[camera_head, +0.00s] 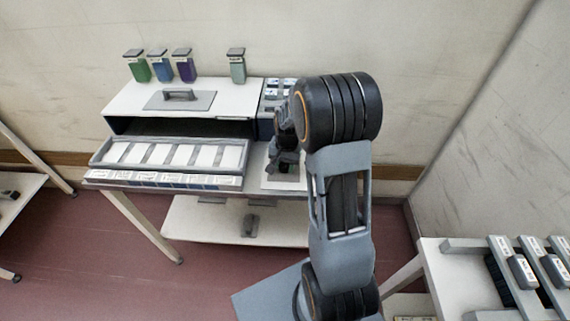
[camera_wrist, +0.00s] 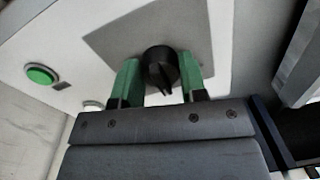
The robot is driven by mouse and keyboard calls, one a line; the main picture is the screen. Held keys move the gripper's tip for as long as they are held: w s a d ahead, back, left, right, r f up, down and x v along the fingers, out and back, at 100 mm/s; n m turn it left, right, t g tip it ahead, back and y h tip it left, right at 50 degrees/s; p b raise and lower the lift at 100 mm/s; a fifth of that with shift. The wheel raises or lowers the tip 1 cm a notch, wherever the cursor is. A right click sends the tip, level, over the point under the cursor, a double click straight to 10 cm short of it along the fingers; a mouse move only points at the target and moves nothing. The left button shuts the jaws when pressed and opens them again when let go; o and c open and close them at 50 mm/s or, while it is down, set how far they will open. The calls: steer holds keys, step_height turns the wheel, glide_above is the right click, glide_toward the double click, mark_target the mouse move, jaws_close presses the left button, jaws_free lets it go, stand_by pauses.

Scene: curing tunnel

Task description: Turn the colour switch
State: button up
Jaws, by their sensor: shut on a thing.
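The colour switch (camera_wrist: 160,66) is a round black knob with a raised ridge, on a grey plate (camera_wrist: 118,38) in the wrist view. My gripper (camera_wrist: 160,80) has its two green fingers on either side of the knob and is shut on it. The knob's ridge lies slightly slanted in the picture. In the head view my gripper (camera_head: 285,166) is low at the right end of the bench, partly behind my arm, and the switch is hidden there.
A green button (camera_wrist: 42,74) sits left of the switch, with a paler round part (camera_wrist: 93,105) nearer. The white tunnel housing (camera_head: 130,98) and a tray of white pieces (camera_head: 100,153) stand left of my gripper. Several coloured jars (camera_head: 158,66) stand behind. Another table (camera_head: 455,270) is at right.

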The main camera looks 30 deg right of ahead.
mark_target(287, 166)
steer(key=o, duration=0.9)
steer(key=r, duration=1.4)
steer(key=shift+s+d, duration=0.3)
